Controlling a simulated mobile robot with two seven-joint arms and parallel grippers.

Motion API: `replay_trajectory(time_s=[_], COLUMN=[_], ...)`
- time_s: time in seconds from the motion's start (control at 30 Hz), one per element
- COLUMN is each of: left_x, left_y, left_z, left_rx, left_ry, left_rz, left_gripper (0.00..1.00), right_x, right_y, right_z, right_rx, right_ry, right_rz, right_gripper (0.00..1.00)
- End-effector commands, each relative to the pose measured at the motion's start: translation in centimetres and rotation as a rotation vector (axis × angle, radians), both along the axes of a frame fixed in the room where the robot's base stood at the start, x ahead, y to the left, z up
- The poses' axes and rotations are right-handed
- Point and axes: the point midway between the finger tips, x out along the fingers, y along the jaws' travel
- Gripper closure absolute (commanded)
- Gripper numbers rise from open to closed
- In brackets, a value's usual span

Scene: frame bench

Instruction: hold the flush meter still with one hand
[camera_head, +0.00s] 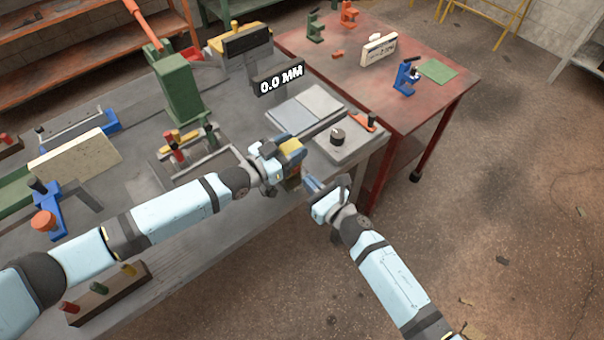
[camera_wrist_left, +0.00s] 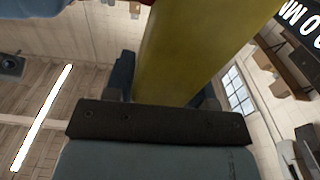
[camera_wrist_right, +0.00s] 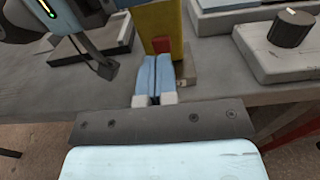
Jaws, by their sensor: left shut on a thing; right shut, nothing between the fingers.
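A yellow block with a red patch, seemingly the flush meter (camera_head: 293,146), is at the bench's front edge. It fills the middle of the left wrist view (camera_wrist_left: 188,50) and stands upright in the right wrist view (camera_wrist_right: 176,32). My left gripper (camera_head: 282,158) is shut on it, with the blue fingers on either side. My right gripper (camera_head: 312,185) is shut and empty, just beyond the bench edge. Its fingertips (camera_wrist_right: 153,72) point at the block's lower part, close to the red patch; I cannot tell if they touch. The block's underside is hidden.
A dark sign reading "0.0 MM" (camera_head: 279,82) stands behind. A grey plate with a black knob (camera_head: 345,151) is right of the block. A frame with red and green clamps (camera_head: 180,163) is to the left. A red table (camera_head: 440,103) stands beyond; floor at right is open.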

Motion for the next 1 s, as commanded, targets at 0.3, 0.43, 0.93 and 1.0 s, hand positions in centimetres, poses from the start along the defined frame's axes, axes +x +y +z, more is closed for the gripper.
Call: replay_trajectory(time_s=[0.3, 0.43, 0.93, 1.0], left_x=[-0.4, -0.4, -0.2, -0.2], left_y=[0.2, 0.2, 0.2, 0.2], left_z=[-1.2, -1.3, -1.0, -0.9], left_rx=[0.014, 0.015, 0.012, 0.012], left_ry=[0.018, 0.018, 0.014, 0.012], left_rz=[0.0, 0.001, 0.002, 0.002], left_gripper=[0.77, 0.77, 0.8, 0.8], right_x=[-6.0, -7.4, -8.2, -8.2], right_y=[-4.3, -5.4, -6.0, -6.0], right_z=[-0.3, -0.3, -0.2, -0.2], right_rx=[-0.001, 0.0, 0.0, -0.001], right_ry=[0.004, 0.004, 0.002, 0.003], right_rz=[-0.001, -0.001, -0.001, -0.001], right_gripper=[1.0, 1.0, 1.0, 1.0])
